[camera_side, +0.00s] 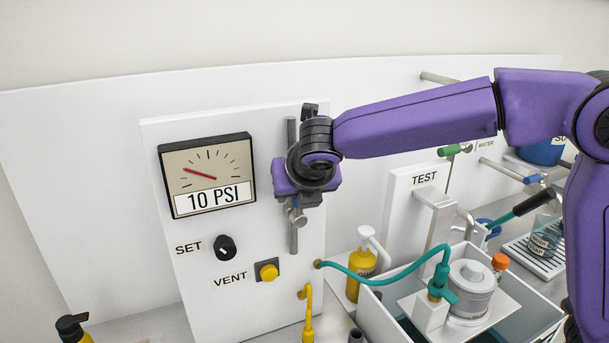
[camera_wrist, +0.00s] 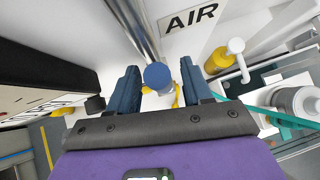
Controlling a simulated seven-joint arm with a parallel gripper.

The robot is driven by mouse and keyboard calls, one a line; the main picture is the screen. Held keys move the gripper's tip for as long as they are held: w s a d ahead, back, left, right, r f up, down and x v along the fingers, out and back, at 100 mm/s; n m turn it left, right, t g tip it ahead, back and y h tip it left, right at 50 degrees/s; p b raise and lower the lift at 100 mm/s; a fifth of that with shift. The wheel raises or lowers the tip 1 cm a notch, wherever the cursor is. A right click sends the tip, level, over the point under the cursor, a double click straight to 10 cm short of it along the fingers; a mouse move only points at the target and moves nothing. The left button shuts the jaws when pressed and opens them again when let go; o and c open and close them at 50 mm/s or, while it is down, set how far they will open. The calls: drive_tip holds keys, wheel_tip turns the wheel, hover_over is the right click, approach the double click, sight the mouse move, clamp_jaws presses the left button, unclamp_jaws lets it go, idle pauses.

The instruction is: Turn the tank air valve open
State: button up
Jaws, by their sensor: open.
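A vertical metal air pipe (camera_side: 292,237) runs up the white panel, with a small metal valve body (camera_side: 297,214) on it just below my gripper (camera_side: 304,196). In the wrist view, a round blue knob (camera_wrist: 158,76), apparently the valve handle's end, lies between the two blue fingers of my gripper (camera_wrist: 158,66). The fingers are apart, with a visible gap on each side of the knob. The same pipe (camera_wrist: 136,30) passes above it beside the AIR label (camera_wrist: 191,20). In the side view, my wrist hides the handle and label, so the handle's angle is unclear.
The gauge (camera_side: 207,174) left of my gripper reads 10 PSI. Below are the SET knob (camera_side: 225,247) and yellow VENT button (camera_side: 267,270). A yellow pump bottle (camera_side: 361,268), the TEST panel (camera_side: 410,207) and a teal hose (camera_side: 385,280) over a grey bin (camera_side: 535,325) are at right.

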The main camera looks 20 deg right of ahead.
drive_tip(key=v, duration=1.7)
drive_tip(key=shift+f, duration=0.1)
drive_tip(key=s+d+f+m+g+y, duration=0.1)
drive_tip(key=s+d+f+m+g, duration=0.3)
drive_tip(key=s+d+f+m, duration=0.6)
drive_tip(key=s+d+f+m+g+y, duration=0.1)
drive_tip(key=s+d+f+m+g, duration=0.3)
drive_tip(key=s+d+f+m, duration=0.7)
drive_tip(key=s+d+f, duration=0.1)
drive_tip(key=d+f, duration=0.1)
drive_tip(key=d, duration=0.5)
drive_tip(key=shift+s+d+g, duration=0.3)
drive_tip(key=shift+d, duration=0.05)
